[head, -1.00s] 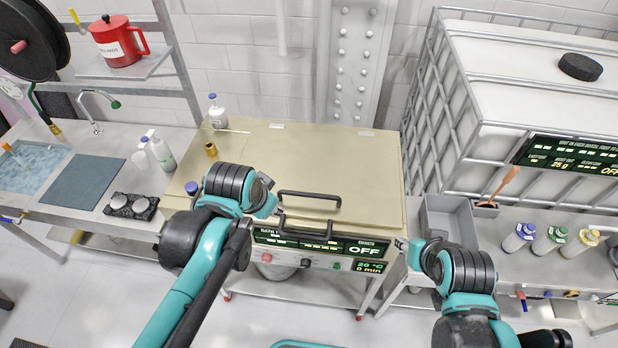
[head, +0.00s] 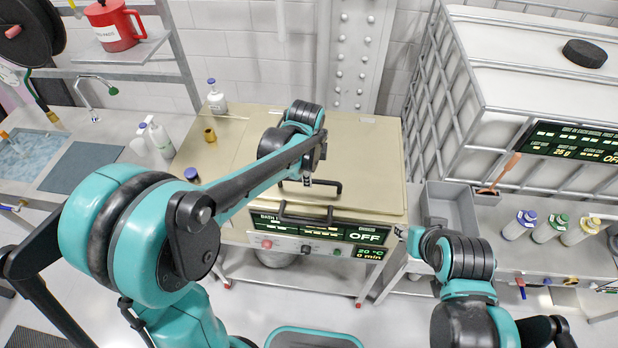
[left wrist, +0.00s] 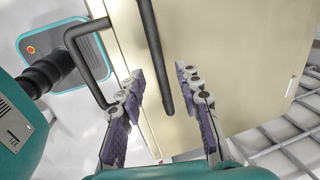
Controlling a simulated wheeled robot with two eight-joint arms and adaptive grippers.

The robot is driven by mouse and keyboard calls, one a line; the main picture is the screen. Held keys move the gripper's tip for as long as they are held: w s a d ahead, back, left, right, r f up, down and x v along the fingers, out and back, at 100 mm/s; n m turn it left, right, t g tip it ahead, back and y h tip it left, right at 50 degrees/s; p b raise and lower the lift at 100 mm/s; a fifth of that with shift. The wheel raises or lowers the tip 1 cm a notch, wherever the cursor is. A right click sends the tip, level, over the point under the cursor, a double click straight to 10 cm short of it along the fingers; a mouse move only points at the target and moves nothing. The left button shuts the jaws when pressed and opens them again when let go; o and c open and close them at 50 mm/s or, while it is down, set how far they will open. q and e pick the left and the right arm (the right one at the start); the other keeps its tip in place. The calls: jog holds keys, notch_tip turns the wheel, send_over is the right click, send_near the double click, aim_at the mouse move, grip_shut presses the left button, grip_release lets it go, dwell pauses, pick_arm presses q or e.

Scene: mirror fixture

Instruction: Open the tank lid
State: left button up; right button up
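The tank has a wide beige lid (head: 370,150), which lies flat and closed in the head view. A black bar handle (head: 328,184) is on the lid near its front edge. A second black handle (head: 305,221) is on the tank's front, above the display. My left gripper (left wrist: 159,73) is open in the left wrist view, with the lid handle's bar (left wrist: 152,50) showing between its parted fingers; contact cannot be seen. In the head view my left arm partly hides the lid and handle. My right gripper (head: 402,232) is by the tank's front right corner, its fingers unclear.
A brass fitting (head: 210,135) and a white bottle (head: 216,98) stand at the lid's left. A grey bin (head: 450,212) and several capped bottles are on the right bench. A caged white container (head: 530,90) stands behind right. A sink (head: 15,160) is far left.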

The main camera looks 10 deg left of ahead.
pick_arm(q)
jog(key=shift+w+f, duration=0.2)
jog(key=shift+f, duration=1.1)
grip_shut()
jog(key=shift+r, duration=0.1)
jog(key=w+r+p, duration=0.5)
jog(key=r, duration=0.4)
jog(key=w+r+g+p, duration=0.1)
jog(key=w+r+p, duration=0.3)
jog(key=r, duration=0.5)
jog(key=shift+w+r+p, duration=0.15)
jog(key=shift+w+p, duration=0.25)
jog(key=shift+p, duration=0.1)
